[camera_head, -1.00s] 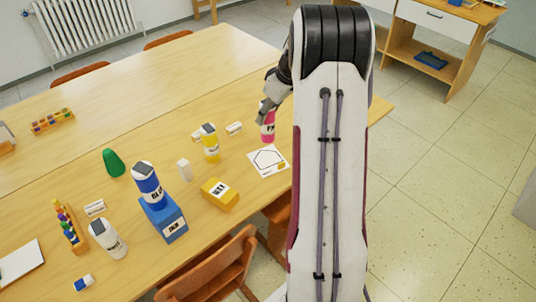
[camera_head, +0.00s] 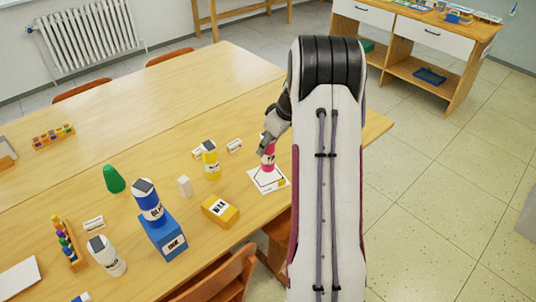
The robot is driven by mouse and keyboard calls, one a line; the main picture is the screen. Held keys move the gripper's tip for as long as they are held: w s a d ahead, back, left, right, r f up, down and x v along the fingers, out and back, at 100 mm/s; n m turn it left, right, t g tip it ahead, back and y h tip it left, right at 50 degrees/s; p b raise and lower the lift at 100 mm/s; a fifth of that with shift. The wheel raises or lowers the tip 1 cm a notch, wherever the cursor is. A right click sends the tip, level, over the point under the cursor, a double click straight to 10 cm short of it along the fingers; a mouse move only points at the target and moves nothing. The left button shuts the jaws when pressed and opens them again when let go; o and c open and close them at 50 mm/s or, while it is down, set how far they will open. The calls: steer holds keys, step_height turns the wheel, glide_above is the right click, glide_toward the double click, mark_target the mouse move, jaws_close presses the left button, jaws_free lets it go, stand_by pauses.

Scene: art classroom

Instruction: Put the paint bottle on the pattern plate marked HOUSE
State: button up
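A pink bottle (camera_head: 268,160) with a white label is at my gripper (camera_head: 265,145). The gripper is shut on its upper part, and the fingers partly hide the top. The bottle looks upright. Its base overlaps the white plate with a black house-shaped outline (camera_head: 254,183); I cannot tell whether it touches the plate or hangs just above it. The plate lies flat on the table near its front edge, with a small yellow patch at its right corner.
A yellow bottle (camera_head: 210,163) and a yellow box (camera_head: 220,210) stand left of the plate. The table's back is mostly clear.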

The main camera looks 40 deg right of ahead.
mark_target(268, 153)
steer(key=shift+f, duration=0.15)
steer(key=shift+f, duration=1.9)
steer(key=shift+f, duration=0.1)
steer(key=o, duration=1.4)
steer(key=shift+o, duration=0.2)
steer(key=shift+v, duration=6.1)
steer(key=shift+w, duration=0.1)
